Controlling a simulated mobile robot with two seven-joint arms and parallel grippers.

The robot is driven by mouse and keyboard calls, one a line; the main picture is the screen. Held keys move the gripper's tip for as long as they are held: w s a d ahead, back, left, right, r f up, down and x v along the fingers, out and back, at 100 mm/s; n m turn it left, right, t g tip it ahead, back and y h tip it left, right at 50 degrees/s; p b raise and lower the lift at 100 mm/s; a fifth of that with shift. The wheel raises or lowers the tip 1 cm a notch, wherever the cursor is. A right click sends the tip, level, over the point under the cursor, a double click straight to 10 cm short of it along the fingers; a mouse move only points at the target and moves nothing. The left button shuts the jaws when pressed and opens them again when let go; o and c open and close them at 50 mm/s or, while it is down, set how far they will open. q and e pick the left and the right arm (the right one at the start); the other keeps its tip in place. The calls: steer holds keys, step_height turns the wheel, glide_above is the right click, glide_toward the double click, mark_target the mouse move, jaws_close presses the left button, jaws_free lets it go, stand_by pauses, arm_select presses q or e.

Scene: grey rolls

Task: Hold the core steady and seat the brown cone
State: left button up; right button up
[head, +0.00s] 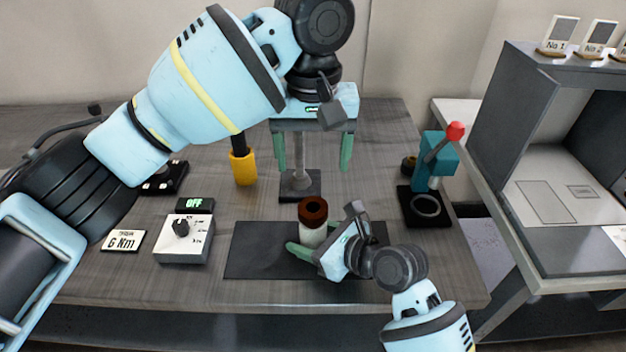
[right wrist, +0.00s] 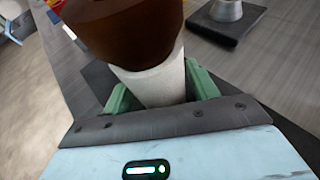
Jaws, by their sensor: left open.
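The white core (head: 312,236) stands upright on the dark mat (head: 258,250). The brown cone (head: 313,207), with a dark hole in its top, sits at the core's upper end. In the right wrist view the cone (right wrist: 128,28) meets the rim of the core (right wrist: 155,85); I cannot tell how deep it sits. My right gripper (head: 312,248) is low at the core, its green fingers on both sides and closed on it. My left gripper (head: 313,155) is open and empty, fingers pointing down, behind and above the cone, apart from it.
A grey post on a black base (head: 299,182) stands behind the mat, below my left gripper. A yellow-handled tool (head: 243,168), a dial box (head: 184,240) and a "6 Nm" card (head: 123,241) are at left. A teal lever press (head: 431,165) stands at right.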

steer(key=shift+o, duration=0.9)
steer(key=shift+d, duration=0.1)
steer(key=v, duration=1.2)
steer(key=shift+s+f, duration=0.1)
